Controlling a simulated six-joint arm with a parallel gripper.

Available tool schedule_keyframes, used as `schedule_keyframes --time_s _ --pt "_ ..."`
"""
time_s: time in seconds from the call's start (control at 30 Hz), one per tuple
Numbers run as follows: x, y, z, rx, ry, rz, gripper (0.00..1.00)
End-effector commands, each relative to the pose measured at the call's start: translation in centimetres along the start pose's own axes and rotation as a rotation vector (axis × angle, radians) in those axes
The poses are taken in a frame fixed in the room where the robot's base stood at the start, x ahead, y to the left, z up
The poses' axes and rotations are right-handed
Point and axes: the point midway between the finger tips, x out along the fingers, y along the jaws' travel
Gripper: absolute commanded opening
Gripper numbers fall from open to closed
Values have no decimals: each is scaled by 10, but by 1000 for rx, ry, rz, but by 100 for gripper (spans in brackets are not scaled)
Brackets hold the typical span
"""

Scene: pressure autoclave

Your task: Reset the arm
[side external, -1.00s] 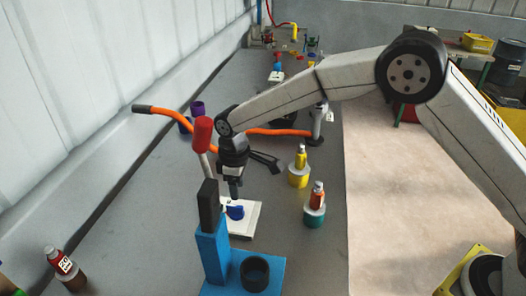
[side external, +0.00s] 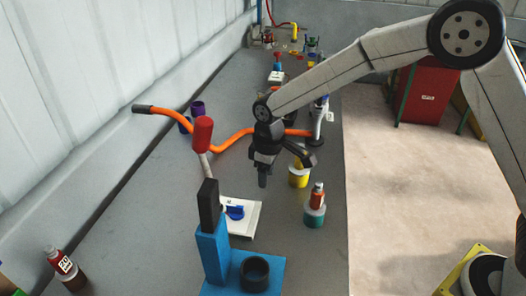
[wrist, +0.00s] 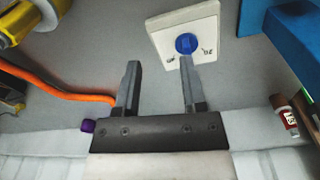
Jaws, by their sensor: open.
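My gripper (side external: 263,180) hangs above the grey table in the side external view, pointing down, between the white switch plate and the yellow container. In the wrist view its two fingers (wrist: 158,85) stand wide apart with nothing between them. The white plate (side external: 246,222) with a blue knob (side external: 235,213) lies flat on the table. In the wrist view the plate (wrist: 205,20) and its blue knob (wrist: 186,43) show beyond the right fingertip, apart from it as far as I can tell.
An orange hose (side external: 235,141) crosses behind my gripper. A small bottle (side external: 60,262) stands front left.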

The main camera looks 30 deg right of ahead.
Motion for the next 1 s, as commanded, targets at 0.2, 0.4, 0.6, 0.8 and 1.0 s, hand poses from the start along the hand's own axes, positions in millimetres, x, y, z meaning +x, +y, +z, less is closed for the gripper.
schedule_keyframes --time_s 0.2,0.4,0.6,0.8,1.0 --pt "-15 19 54 143 39 16 53" --pt "-24 27 104 264 73 30 53" --pt "-29 29 153 382 107 44 53" --pt "-30 23 205 500 142 59 53" --pt "-28 16 237 574 164 67 53"
